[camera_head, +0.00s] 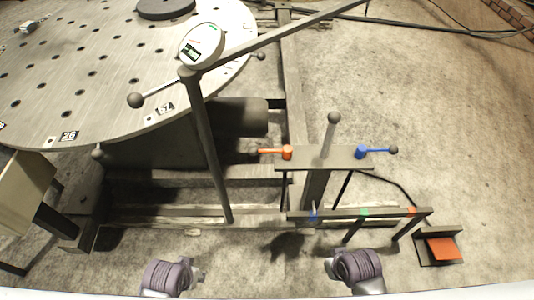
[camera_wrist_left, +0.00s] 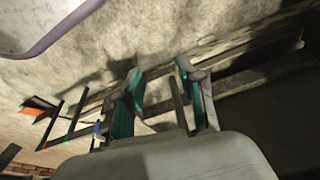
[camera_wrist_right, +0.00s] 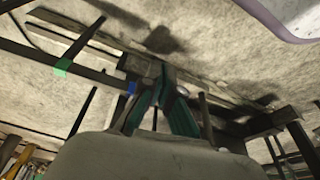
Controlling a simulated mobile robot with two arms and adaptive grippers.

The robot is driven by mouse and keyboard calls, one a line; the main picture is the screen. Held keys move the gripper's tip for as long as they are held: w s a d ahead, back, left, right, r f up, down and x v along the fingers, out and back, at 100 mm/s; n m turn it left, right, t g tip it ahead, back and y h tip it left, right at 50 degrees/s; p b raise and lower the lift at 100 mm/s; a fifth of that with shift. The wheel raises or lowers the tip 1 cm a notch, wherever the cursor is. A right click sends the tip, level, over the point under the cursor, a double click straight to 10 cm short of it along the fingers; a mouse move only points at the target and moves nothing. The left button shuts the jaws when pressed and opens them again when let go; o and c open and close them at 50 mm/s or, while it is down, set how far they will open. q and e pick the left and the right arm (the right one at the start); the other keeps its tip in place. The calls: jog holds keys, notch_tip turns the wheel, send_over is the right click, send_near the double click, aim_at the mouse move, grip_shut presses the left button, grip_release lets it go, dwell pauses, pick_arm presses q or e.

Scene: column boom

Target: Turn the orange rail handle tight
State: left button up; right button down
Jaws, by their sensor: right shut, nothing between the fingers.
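My right gripper (camera_head: 328,268) is low and right of centre, below the crossbar. Its fingers (camera_wrist_right: 165,68) meet at the tips, empty.
A grey upright lever with a ball (camera_head: 333,118) rises from the crossbar. A lower rail (camera_head: 385,213) carries blue, green and orange marks. A leaning column (camera_head: 208,150) with a round gauge (camera_head: 201,44) stands by the large perforated table (camera_head: 100,60). An orange-faced tray (camera_head: 417,248) lies right.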

jog(key=w+a+r+n+y+b, duration=0.1)
jog(key=w+a+r+y+b, duration=0.15)
jog(key=w+a+r, duration=0.7)
jog(key=w+a+r+n+y+b, duration=0.1)
jog(key=w+a+r+b, duration=0.35)
jog(key=a, duration=0.75)
pick_arm(q)
jog(key=shift+t, duration=0.3)
jog(key=p+v, duration=0.1)
jog(key=v, duration=0.1)
jog(key=w+v, duration=0.1)
jog(key=v, duration=0.2)
jog(key=shift+r+p, duration=0.35)
pick_arm(e)
jog(key=w+d+r+m+h, duration=0.1)
jog(key=w+r+m+h, duration=0.1)
jog(key=w+r, duration=0.4)
jog(key=w+d+r+m+h, duration=0.2)
jog(key=w+r, duration=0.4)
jog(key=w, duration=0.5)
jog(key=shift+t, duration=0.3)
jog(key=shift+w+d+f, duration=0.1)
jog(key=shift+w, duration=0.05)
